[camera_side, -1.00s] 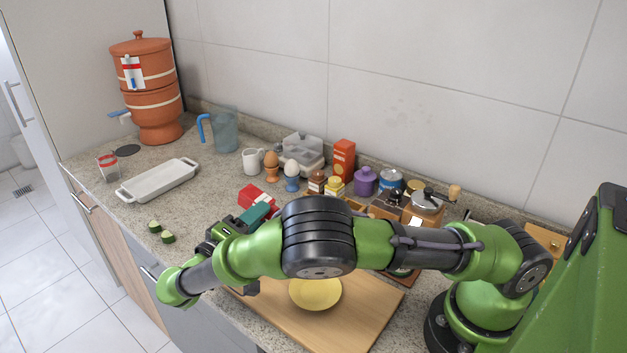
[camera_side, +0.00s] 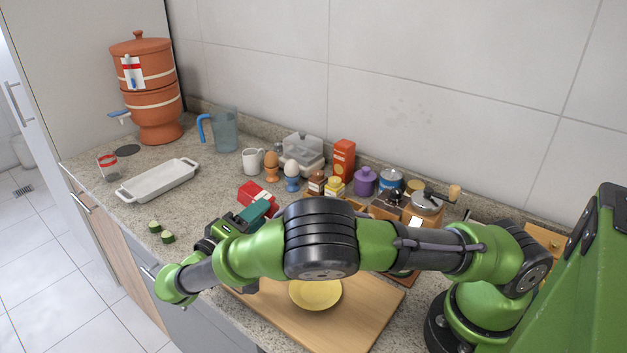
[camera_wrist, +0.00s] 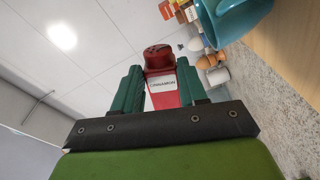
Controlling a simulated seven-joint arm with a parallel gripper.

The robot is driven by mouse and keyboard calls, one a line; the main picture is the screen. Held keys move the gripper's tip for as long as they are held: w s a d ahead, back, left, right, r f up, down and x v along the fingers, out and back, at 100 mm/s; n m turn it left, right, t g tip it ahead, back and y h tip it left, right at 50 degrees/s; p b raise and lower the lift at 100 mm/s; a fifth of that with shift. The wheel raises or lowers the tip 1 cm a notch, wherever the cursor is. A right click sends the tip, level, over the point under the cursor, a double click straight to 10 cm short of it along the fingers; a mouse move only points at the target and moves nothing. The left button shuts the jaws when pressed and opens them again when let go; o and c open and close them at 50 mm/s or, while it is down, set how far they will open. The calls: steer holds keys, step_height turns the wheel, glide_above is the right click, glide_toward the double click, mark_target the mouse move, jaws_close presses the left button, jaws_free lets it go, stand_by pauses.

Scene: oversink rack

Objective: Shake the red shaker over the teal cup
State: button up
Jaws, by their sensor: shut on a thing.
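The red shaker (camera_side: 256,194) has a white label and a dark red cap, seen in the wrist view (camera_wrist: 160,84). My gripper (camera_side: 250,214) is shut on it, with one green finger on each side in the wrist view (camera_wrist: 160,92). The shaker is held above the counter, tipped well away from upright. The teal cup (camera_wrist: 234,16) is at the top right of the wrist view, cut off by the frame edge and apart from the shaker. I cannot make out the cup in the side view, where my arm covers that area.
A yellow plate (camera_side: 316,292) sits on a wooden board (camera_side: 352,320) below my arm. Egg cups with eggs (camera_side: 292,176), a white mug (camera_side: 252,162), an orange box (camera_side: 343,162) and a purple pot (camera_side: 365,182) stand along the wall. A white dish (camera_side: 158,181) lies left.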

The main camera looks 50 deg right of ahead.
steer(key=shift+f, duration=0.4)
stand_by(0.3)
